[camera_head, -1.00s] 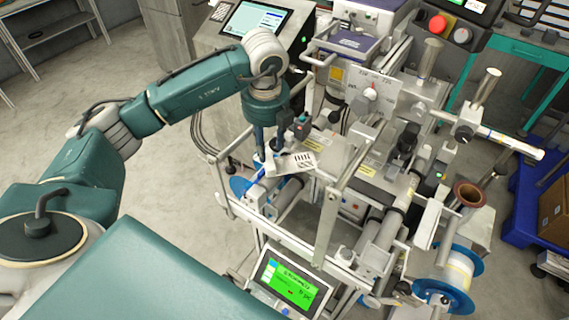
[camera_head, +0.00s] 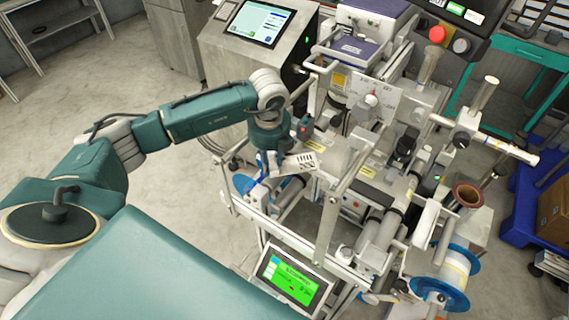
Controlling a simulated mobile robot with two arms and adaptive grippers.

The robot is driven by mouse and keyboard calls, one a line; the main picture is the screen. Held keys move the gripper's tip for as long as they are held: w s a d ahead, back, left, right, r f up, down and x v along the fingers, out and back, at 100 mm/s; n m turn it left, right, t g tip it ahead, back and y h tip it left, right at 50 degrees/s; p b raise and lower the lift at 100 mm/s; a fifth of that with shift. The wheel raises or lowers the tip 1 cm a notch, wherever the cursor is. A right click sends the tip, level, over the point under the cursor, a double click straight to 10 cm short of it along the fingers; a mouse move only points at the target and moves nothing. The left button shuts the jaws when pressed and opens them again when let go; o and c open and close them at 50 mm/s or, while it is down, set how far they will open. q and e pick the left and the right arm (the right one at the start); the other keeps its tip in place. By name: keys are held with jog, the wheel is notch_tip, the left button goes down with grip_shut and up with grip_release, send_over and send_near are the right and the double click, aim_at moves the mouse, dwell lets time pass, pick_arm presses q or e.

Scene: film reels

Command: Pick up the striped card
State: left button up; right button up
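The striped card (camera_head: 300,162), white with dark bars, shows near the middle of the head view, at the left part of the machine. My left arm comes in from the left, and my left gripper (camera_head: 269,165) points down at the card's left end. The gripper and card overlap in the view. The fingertips are small and partly hidden, so I cannot tell whether they are shut on the card. My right gripper is not in view.
The machine's metal frame, rollers and posts surround the card closely. A blue reel (camera_head: 243,184) is below left of the gripper, and another blue-rimmed reel (camera_head: 441,294) is at lower right. A green-lit screen (camera_head: 290,281) stands in front. Open floor lies at left.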

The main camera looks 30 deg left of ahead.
pick_arm(q)
grip_shut()
jog(key=shift+r, duration=0.1)
